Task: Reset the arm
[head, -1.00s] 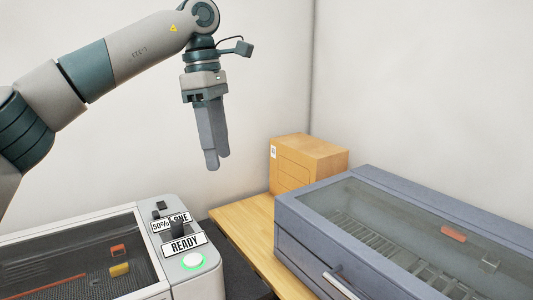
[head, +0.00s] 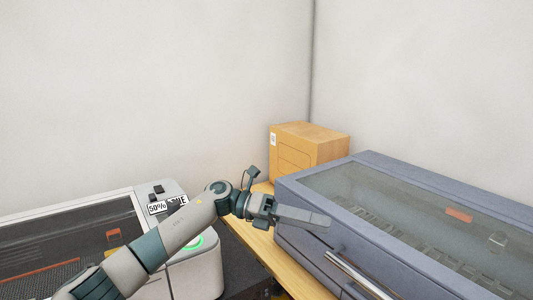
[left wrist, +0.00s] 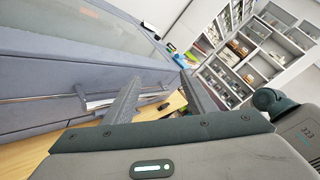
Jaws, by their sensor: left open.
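My left gripper (head: 303,219) shows in the head view, with its arm coming in low from the left and its fingers pointing right. It is in front of the near left side of the blue-grey cabinet with a clear lid. In the left wrist view, the two fingers of this gripper (left wrist: 160,88) are apart with nothing between them. My right gripper is in neither view.
The blue-grey cabinet (head: 300,192) with a front bar handle (head: 358,272) stands at right on the wooden table (head: 262,243). A cardboard box (head: 310,153) stands behind. A grey machine (head: 196,272) with a green-ringed button is at left. Shelves (left wrist: 240,60) show in the left wrist view.

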